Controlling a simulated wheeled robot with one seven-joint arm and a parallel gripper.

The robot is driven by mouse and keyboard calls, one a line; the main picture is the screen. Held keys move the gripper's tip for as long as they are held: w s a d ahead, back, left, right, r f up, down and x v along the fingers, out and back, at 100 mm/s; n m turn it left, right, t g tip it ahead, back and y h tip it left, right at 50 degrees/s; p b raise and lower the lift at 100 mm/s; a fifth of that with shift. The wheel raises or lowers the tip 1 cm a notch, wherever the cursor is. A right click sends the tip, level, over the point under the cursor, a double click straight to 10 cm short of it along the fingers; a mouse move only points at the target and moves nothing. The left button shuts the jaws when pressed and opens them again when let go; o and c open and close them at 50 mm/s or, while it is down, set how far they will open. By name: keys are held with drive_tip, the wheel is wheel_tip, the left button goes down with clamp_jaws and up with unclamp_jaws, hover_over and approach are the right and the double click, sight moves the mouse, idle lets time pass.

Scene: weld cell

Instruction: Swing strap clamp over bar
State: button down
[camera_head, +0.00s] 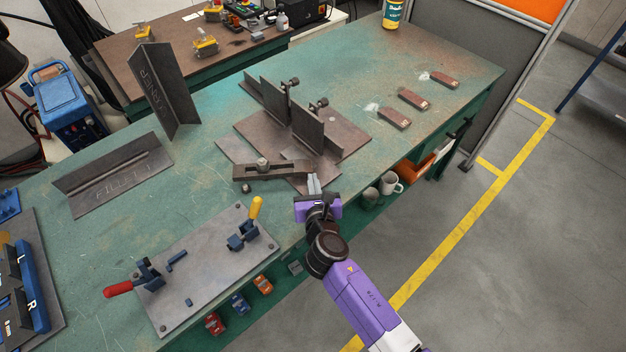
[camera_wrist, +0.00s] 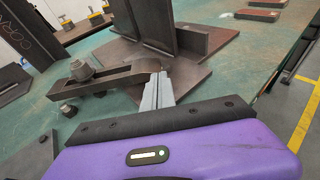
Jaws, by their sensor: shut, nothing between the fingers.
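The strap clamp (camera_head: 287,171) is a dark brown slotted strap with a bolt and nut (camera_head: 262,163) through it, at the front of the steel fixture. In the wrist view the strap (camera_wrist: 118,77) runs from the nut (camera_wrist: 81,70) at left towards my fingers. My gripper (camera_head: 314,184) is shut and empty, its grey fingertips (camera_wrist: 158,88) beside the strap's right end; I cannot tell if they touch it. A flat steel piece (camera_head: 297,154) lies just behind that end, under or near it; I cannot tell whether this is the bar.
Upright plates (camera_head: 308,126) stand on the fixture baseplate (camera_head: 345,140) behind the strap. A toggle clamp plate (camera_head: 205,275) lies front left, with angle pieces (camera_head: 112,180) behind it. Mugs (camera_head: 390,184) stand below the table edge. The table's right part is mostly clear apart from small reddish blocks (camera_head: 395,118).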

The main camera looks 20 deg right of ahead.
drive_tip(key=shift+w+d, duration=0.1)
drive_tip(key=shift+w, duration=0.1)
drive_tip(key=shift+w+d+p, duration=0.45)
drive_tip(key=shift+w+d, duration=0.1)
drive_tip(key=shift+w, duration=0.1)
